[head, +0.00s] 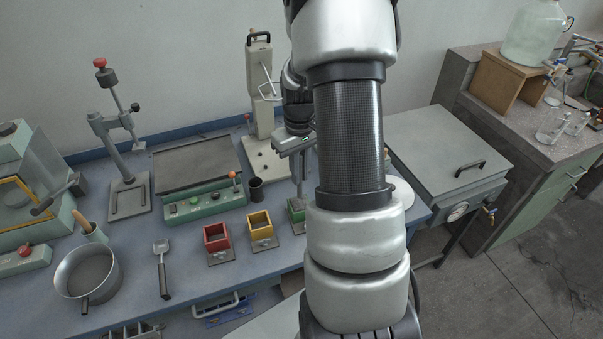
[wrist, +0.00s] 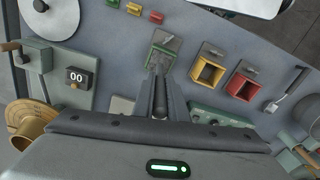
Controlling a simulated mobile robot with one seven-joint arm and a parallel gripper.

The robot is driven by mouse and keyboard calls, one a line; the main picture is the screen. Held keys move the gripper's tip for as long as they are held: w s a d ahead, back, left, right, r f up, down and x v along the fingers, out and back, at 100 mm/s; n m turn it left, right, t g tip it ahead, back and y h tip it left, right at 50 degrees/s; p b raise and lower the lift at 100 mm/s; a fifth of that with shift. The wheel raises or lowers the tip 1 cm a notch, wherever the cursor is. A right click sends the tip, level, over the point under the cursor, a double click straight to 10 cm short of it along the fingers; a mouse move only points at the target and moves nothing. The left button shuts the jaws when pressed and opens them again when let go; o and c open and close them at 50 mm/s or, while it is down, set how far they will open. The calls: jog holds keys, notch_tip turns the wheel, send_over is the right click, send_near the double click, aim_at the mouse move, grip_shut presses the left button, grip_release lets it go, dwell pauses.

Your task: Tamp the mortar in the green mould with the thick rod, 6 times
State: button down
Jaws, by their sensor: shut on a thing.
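The green mould (head: 296,214) stands on the bench, partly hidden by my arm in the head view. It also shows in the wrist view (wrist: 168,42), above my fingers. My gripper (head: 296,150) is over the mould, shut on the thick rod (head: 299,178), which points down at it. In the wrist view my gripper (wrist: 160,108) covers much of the rod. I cannot tell whether the rod's lower end is inside the mould or just above it.
A yellow mould (head: 262,232) and a red mould (head: 218,240) stand to the left. A dark cup (head: 256,189) is close behind the yellow one. A counter (wrist: 77,76) reads 00.

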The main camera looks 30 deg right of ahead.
jog(key=shift+f, duration=0.1)
jog(key=f+b, duration=0.3)
jog(key=f, duration=0.1)
jog(key=shift+w+a, duration=0.25)
jog(key=shift+w, duration=0.05)
jog(key=r+p, duration=0.1)
jog(key=r, duration=0.1)
jog(key=r+p, duration=0.1)
jog(key=r, duration=0.1)
jog(key=shift+s+d+p, duration=0.3)
notch_tip(320, 180, up, 6)
jog(key=p, duration=0.4)
jog(key=shift+r, duration=0.1)
